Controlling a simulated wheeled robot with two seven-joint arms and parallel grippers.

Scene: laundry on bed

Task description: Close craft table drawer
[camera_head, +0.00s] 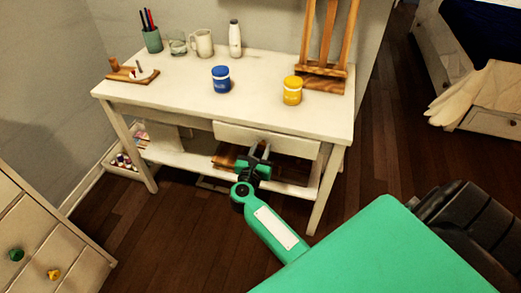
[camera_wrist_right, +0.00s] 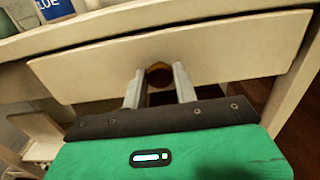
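The craft table (camera_head: 180,93) is white, and its wide white drawer front (camera_head: 232,132) sits under the tabletop's front edge. The drawer front (camera_wrist_right: 225,55) fills the upper part of the right wrist view, with a dark line above it. Its small brown-gold knob (camera_wrist_right: 158,74) lies between the two grey fingers of my right gripper (camera_wrist_right: 159,82). In the head view my right gripper (camera_head: 257,155) is at the drawer's lower middle. How far the drawer stands out is hard to tell. My left gripper is not in view.
On the tabletop stand a blue jar (camera_head: 221,79), a yellow jar (camera_head: 292,90), a white bottle (camera_head: 235,39), a mug (camera_head: 202,43) and a wooden easel (camera_head: 322,72). A lower shelf (camera_head: 178,157) runs under the drawer. A dresser (camera_head: 40,245) stands at left; wooden floor lies between.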

